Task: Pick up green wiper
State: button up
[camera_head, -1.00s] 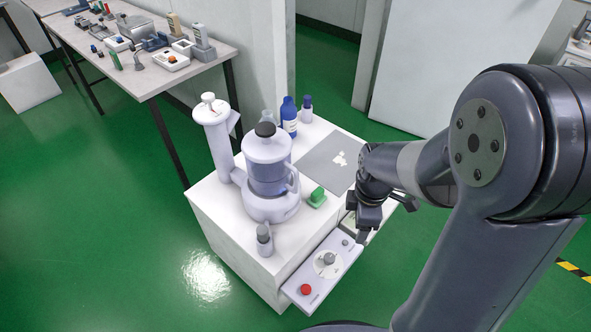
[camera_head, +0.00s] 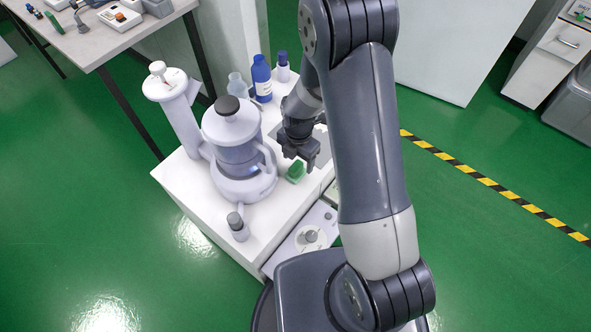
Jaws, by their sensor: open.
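The green wiper (camera_head: 296,172) is a small green block on the white cabinet top, just right of the blender-like machine. My gripper (camera_head: 300,160) is dark, points down and is open. In the picture it hangs right above the wiper, its fingers close to the wiper's upper edge. I cannot tell the exact height gap or whether they touch. The wiper is not between the fingers as far as I can see.
The blender-like machine (camera_head: 238,150) stands close left of my gripper. A blue bottle (camera_head: 262,80) and a smaller bottle (camera_head: 283,68) stand behind. A small grey-capped bottle (camera_head: 238,228) stands at the front.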

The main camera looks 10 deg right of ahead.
aim_at(298, 164)
notch_tip(298, 164, down, 5)
jog(key=shift+w+f+b, duration=0.1)
jog(key=shift+b, duration=0.35)
jog(key=shift+c, duration=0.3)
jog(key=c, duration=1)
notch_tip(298, 164, up, 10)
jog(key=shift+r+p, duration=0.15)
jog(key=shift+p, duration=0.8)
